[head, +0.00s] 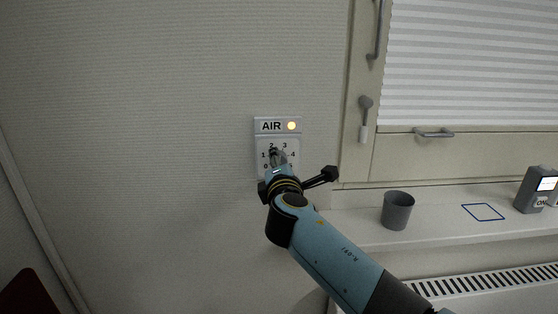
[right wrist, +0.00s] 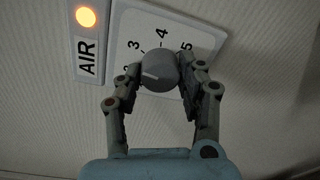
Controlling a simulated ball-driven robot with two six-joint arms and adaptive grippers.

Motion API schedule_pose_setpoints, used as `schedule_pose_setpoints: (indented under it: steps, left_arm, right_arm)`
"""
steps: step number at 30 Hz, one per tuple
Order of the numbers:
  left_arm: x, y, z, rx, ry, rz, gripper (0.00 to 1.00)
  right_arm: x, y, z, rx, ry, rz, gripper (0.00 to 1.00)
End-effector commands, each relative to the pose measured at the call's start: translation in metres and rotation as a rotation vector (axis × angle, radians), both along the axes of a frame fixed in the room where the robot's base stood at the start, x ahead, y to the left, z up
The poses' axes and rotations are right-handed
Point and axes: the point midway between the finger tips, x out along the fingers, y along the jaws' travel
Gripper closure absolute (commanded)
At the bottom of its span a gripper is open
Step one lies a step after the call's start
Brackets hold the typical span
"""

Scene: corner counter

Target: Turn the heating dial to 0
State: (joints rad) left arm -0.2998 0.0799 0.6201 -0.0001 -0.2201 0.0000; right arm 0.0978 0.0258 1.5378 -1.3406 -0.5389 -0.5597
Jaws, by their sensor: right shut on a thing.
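A round grey dial (right wrist: 159,71) sits on a white number plate (right wrist: 205,38) under a label reading AIR (head: 271,126); no heating label shows. In the right wrist view, its white mark points left, roughly toward the 2. My right gripper (right wrist: 160,92) is shut on the dial, one finger on each side. In the head view, my right gripper (head: 279,160) reaches the plate and largely covers the dial and some numbers. The 0 is hidden in the right wrist view. My left gripper is not in view.
An orange light (head: 291,126) glows beside the AIR label. On the sill to the right stand a dark grey cup (head: 397,210) and a grey device with a lit screen (head: 536,190); a blue square outline (head: 483,212) lies between them. A window handle (head: 365,115) is right of the panel.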

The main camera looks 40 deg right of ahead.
Motion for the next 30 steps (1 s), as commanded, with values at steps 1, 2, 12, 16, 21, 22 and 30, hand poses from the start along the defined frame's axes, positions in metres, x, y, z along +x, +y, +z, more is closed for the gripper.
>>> schedule_pose_setpoints:
  steps: [1,2,12,16,21,22,30]
  left_arm:
    - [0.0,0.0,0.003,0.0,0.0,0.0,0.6]
    - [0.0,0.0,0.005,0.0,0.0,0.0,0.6]
    - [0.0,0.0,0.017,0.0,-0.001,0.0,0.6]
    - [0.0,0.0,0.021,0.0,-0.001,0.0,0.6]
    - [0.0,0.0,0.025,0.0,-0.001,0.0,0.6]
    - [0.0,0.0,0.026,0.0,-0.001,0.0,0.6]
    - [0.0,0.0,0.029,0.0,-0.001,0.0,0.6]
  right_arm:
    - [0.0,0.0,0.0,-0.035,0.024,0.0,0.94]
    - [0.0,0.0,0.001,-0.059,0.039,0.0,0.94]
    - [0.0,0.001,-0.001,-0.329,0.207,0.002,0.94]
    - [0.0,0.001,-0.001,-0.423,0.263,0.001,0.94]
    - [0.0,0.001,-0.002,-0.523,0.325,0.001,0.94]
    - [0.0,0.001,-0.002,-0.536,0.334,0.002,0.94]
    - [0.0,0.001,-0.003,-0.629,0.39,0.001,0.94]
